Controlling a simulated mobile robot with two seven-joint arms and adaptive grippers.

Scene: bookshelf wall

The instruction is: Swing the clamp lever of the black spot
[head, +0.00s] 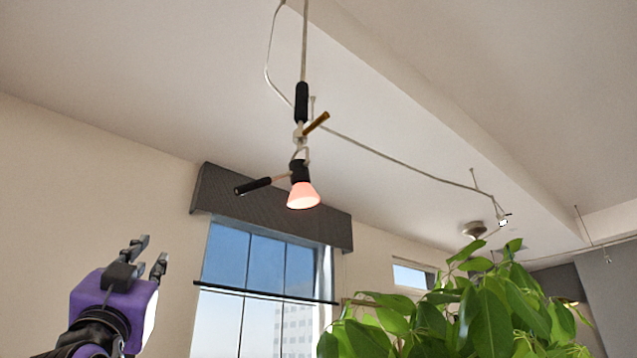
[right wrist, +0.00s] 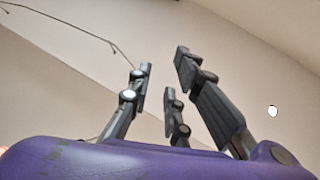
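The black spot (head: 299,170) hangs from the ceiling on a thin rod, with a lit reddish-pink shade pointing down. A brass-coloured lever (head: 316,123) sticks out up and to the right from its joint. A black-gripped handle (head: 253,186) sticks out to the left, lower down. I cannot tell for sure which of these is the clamp lever.
A leafy green plant (head: 480,310) fills the lower right. A window (head: 262,262) with a dark valance (head: 270,207) is behind the spot. A cable (head: 400,160) runs along the ceiling to another small lamp (head: 502,221). Air between gripper and spot looks clear.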

